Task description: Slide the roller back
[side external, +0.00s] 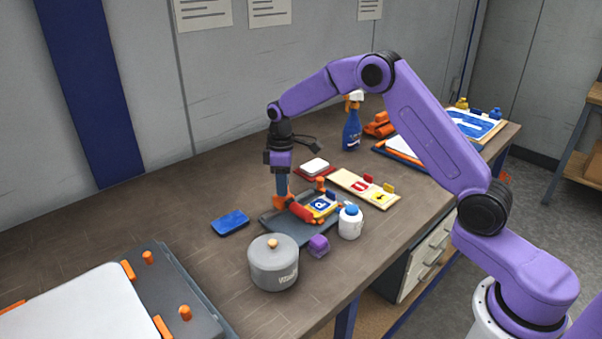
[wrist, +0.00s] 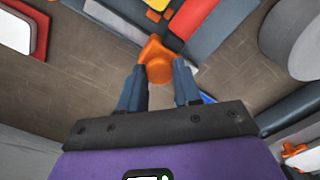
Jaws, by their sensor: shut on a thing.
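The roller (side external: 301,211) is a red cylinder with an orange handle (side external: 282,202). It lies at the left end of a sign plate with a blue "P" face (side external: 322,204), on a dark grey tray (side external: 279,231). My gripper (side external: 282,196) points down and is shut on the orange handle. In the wrist view the handle (wrist: 156,50) sits between the fingertips of my gripper (wrist: 158,72). The roller's red body (wrist: 188,18) shows just beyond it. Part of the plate is hidden behind the roller in the side view.
A sign board (side external: 350,183) and a spray bottle (side external: 352,130) are behind. The left rear tabletop is clear.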

